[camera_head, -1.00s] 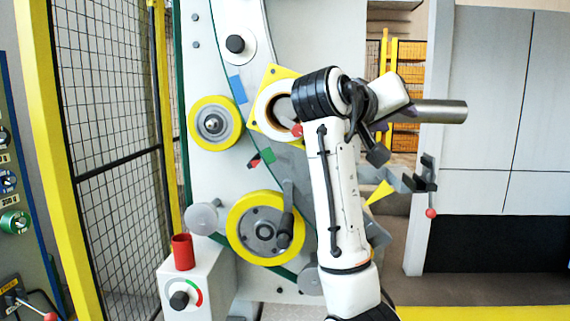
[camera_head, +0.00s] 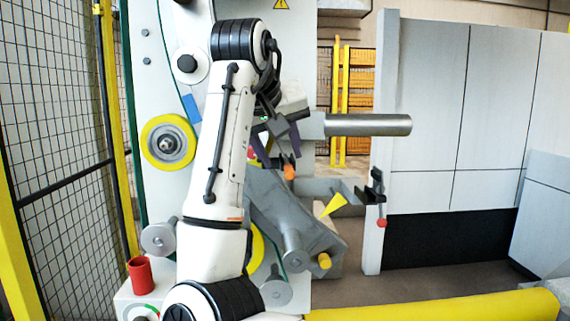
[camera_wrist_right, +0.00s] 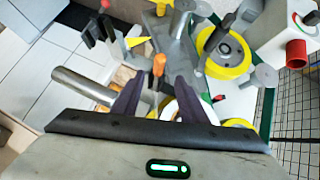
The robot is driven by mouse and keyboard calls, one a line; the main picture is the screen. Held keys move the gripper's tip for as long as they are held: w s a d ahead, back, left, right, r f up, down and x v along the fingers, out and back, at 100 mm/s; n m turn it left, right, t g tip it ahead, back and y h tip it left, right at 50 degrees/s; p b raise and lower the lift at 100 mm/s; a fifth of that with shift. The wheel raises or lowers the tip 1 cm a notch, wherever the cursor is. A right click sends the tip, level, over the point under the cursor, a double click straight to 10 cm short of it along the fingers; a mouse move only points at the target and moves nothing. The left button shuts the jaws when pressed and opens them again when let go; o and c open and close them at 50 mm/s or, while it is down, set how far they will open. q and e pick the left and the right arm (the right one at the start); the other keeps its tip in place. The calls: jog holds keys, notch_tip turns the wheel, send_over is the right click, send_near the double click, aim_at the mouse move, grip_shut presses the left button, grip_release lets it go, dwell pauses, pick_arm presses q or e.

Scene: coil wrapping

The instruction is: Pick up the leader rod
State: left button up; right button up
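The rest of the rod is hidden. My left gripper is out of view.
A thick steel cylinder (camera_head: 368,125) juts right, close to my right gripper. A grey bracket with a red ball (camera_head: 382,222) stands at its lower right. A red cup (camera_head: 140,275) is at lower left.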

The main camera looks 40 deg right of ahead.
aim_at(287, 165)
jog(key=x, duration=0.2)
jog(key=p+x, duration=0.1)
jog(key=x, duration=0.2)
jog(key=shift+w+d+r, duration=0.1)
jog(key=shift+w+d, duration=0.1)
jog(key=shift+d, duration=0.15)
grip_shut()
